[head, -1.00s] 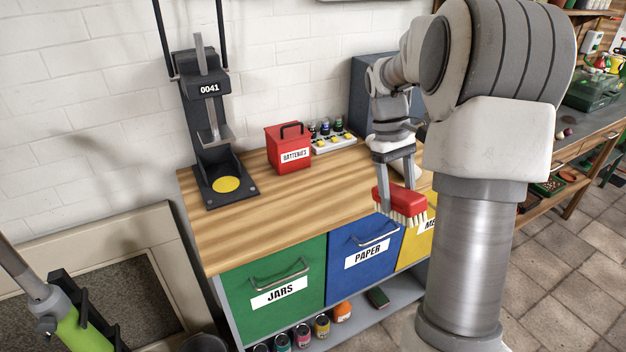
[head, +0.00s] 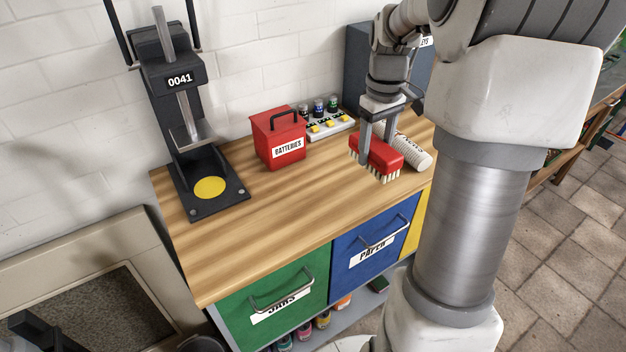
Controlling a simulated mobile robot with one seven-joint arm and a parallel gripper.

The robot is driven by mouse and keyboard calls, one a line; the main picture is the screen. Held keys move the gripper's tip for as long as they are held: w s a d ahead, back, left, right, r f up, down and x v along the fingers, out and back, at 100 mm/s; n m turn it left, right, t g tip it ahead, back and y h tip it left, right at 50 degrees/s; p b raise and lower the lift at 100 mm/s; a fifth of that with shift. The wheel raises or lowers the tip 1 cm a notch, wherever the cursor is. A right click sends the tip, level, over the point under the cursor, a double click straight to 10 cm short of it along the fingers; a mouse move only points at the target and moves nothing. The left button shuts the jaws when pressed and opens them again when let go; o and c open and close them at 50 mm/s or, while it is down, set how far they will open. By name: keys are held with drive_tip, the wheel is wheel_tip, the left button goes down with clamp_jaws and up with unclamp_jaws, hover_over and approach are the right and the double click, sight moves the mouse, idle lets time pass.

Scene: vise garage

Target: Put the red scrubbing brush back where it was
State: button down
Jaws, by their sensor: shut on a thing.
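The red scrubbing brush (head: 377,153) has a red block body and pale bristles that point down. My gripper (head: 378,138) is shut on it from above, one finger on each side. The brush is over the right part of the wooden worktop (head: 270,215), close to the surface. I cannot tell whether the bristles touch the wood. A white cylinder with lettering (head: 412,153) lies just behind and to the right of the brush, partly hidden by my gripper and the brush.
A red batteries box (head: 280,140) and a white tray with small bottles (head: 330,124) stand behind, left of the brush. A black press (head: 195,140) with a yellow disc stands at the left. A dark grey cabinet (head: 362,72) is at the back. The worktop's front middle is clear.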

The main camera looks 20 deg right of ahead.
drive_tip(key=shift+w+a+f, duration=0.1)
drive_tip(key=shift+w, duration=0.1)
drive_tip(key=w+a+f, duration=0.2)
drive_tip(key=a, duration=0.1)
drive_tip(key=w+a+f+b, duration=0.1)
drive_tip(key=w+a+f, duration=0.1)
drive_tip(key=a, duration=0.1)
drive_tip(key=w+a+f, duration=0.3)
drive_tip(key=shift+a+b, duration=0.1)
drive_tip(key=shift+b, duration=0.2)
wheel_tip(320, 180, down, 4)
drive_tip(key=shift+r+b, duration=0.1)
drive_tip(key=shift+b, duration=0.25)
drive_tip(key=shift+c, duration=0.4)
unclamp_jaws()
wheel_tip(320, 180, up, 12)
drive_tip(key=p, duration=0.2)
